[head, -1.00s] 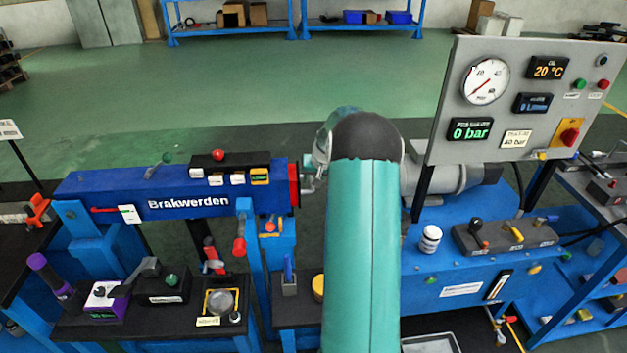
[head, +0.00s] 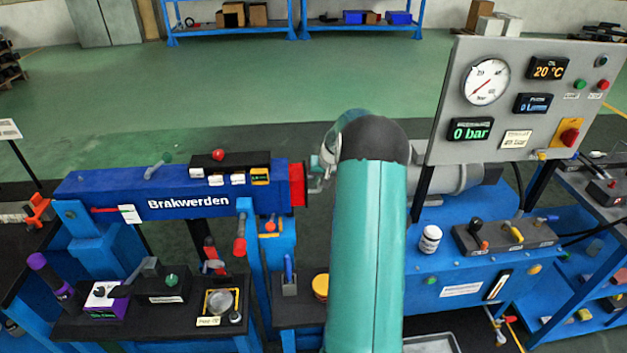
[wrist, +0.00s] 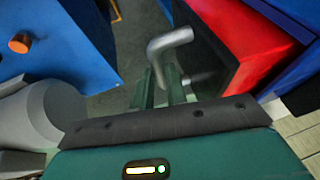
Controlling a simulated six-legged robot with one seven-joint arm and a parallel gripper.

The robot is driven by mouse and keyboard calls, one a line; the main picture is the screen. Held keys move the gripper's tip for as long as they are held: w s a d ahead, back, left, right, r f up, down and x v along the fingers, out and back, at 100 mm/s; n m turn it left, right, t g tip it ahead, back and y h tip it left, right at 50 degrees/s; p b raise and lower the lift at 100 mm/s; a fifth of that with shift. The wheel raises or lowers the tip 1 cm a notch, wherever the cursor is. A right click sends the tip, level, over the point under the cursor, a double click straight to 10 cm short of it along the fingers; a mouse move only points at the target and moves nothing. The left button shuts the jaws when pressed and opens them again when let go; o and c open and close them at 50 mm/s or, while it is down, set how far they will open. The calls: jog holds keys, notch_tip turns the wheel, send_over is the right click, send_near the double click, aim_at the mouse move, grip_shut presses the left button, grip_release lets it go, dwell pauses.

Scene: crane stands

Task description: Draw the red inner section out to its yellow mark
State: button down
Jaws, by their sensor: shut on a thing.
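The red inner section (head: 297,184) shows as a short block at the right end of the blue boom (head: 110,190) marked Brakwerden. In the wrist view the red section (wrist: 235,45) lies to the right of the fingers. A bent grey metal handle (wrist: 172,42) stands up between the fingers. My gripper (wrist: 165,85) is shut on this handle. In the head view my gripper is mostly hidden behind my teal arm, just right of the red end. I cannot see a yellow mark on the red part.
A grey gauge panel (head: 520,95) stands right of my arm. Below it is a blue bench (head: 465,265) with a white bottle (head: 430,239) and a lever block (head: 505,236). A grey cylinder (head: 460,178) lies close right of my wrist.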

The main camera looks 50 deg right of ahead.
jog(key=s+d, duration=0.5)
jog(key=d, duration=0.1)
jog(key=shift+s+d, duration=0.2)
jog(key=shift+s, duration=0.05)
jog(key=c, duration=1.4)
grip_release()
jog(key=shift+w+a, duration=0.1)
jog(key=v, duration=1.3)
jog(key=shift+r, duration=0.4)
